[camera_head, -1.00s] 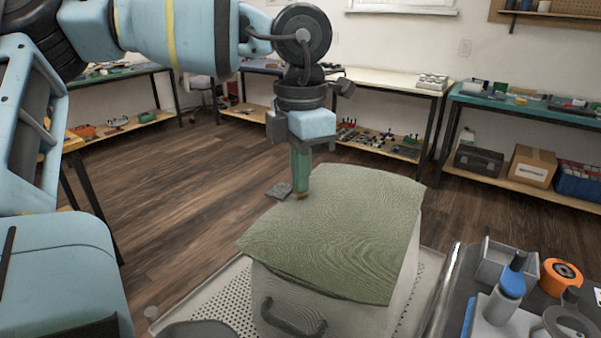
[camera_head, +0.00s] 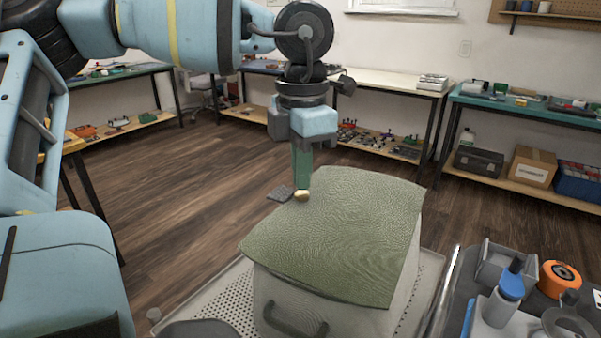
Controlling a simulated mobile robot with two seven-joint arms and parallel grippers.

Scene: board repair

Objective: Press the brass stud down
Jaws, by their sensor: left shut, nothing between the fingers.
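The brass stud (camera_head: 302,196) is a small shiny gold knob at the far left edge of a green textured cover (camera_head: 340,240). The cover lies over a pale box (camera_head: 350,318) with a dark handle on its near side. My left gripper (camera_head: 303,184) points down with its green fingers shut and empty. Its tips are right above or behind the stud; I cannot tell whether they touch it. A small grey tab (camera_head: 281,193) shows just left of the stud. My right gripper is not in view.
The box stands on a perforated tray (camera_head: 232,305). At right, a dark bench holds a grey bin (camera_head: 492,265), a blue-capped bottle (camera_head: 507,290) and an orange spool (camera_head: 560,278). Workbenches line the walls; the wooden floor between is clear.

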